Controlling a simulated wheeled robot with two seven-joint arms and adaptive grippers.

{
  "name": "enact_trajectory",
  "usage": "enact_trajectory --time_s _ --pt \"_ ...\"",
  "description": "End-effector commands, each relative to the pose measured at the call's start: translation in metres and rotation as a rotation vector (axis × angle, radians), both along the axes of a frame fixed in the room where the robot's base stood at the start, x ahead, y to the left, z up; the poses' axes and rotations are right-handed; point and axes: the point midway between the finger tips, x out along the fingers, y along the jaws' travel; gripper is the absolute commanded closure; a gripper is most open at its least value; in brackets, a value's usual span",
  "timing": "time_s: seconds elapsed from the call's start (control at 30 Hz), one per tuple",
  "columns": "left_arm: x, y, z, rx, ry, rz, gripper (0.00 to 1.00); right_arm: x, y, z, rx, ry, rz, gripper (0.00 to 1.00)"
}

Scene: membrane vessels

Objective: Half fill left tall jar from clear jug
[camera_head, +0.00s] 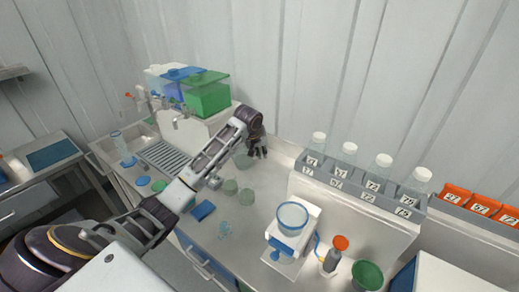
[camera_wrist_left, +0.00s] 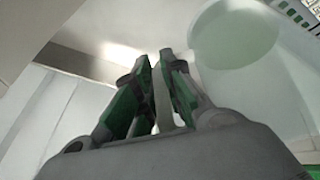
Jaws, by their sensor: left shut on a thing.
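My left gripper (camera_head: 258,152) is at the back of the bench, reached across from the left. In the left wrist view its fingers (camera_wrist_left: 165,75) are close together on a narrow piece, seemingly the handle of a pale translucent vessel (camera_wrist_left: 235,35). That vessel, which looks like the clear jug, shows a round, pale green inside. In the head view a greenish clear vessel (camera_head: 243,160) is beside the gripper, partly behind the arm. Small greenish clear vessels (camera_head: 230,187) (camera_head: 246,196) stand on the bench in front. I cannot tell which is the left tall jar. My right gripper is not in view.
A grey rack of capped bottles (camera_head: 348,155) and orange bins (camera_head: 480,204) stand at right. A white device with a blue-rimmed bowl (camera_head: 292,217) is in front. Coloured tanks (camera_head: 207,94) stand behind the sink's drain grid (camera_head: 166,158). A blue pad (camera_head: 202,211) lies near the front edge.

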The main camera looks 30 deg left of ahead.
Motion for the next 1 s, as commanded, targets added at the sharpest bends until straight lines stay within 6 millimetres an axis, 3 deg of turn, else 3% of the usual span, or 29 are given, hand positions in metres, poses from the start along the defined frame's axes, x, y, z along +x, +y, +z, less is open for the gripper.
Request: enact_trajectory --time_s 1.0 --pt "-0.002 0.003 -0.018 -0.509 -0.328 0.004 1.00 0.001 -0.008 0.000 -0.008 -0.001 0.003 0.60"
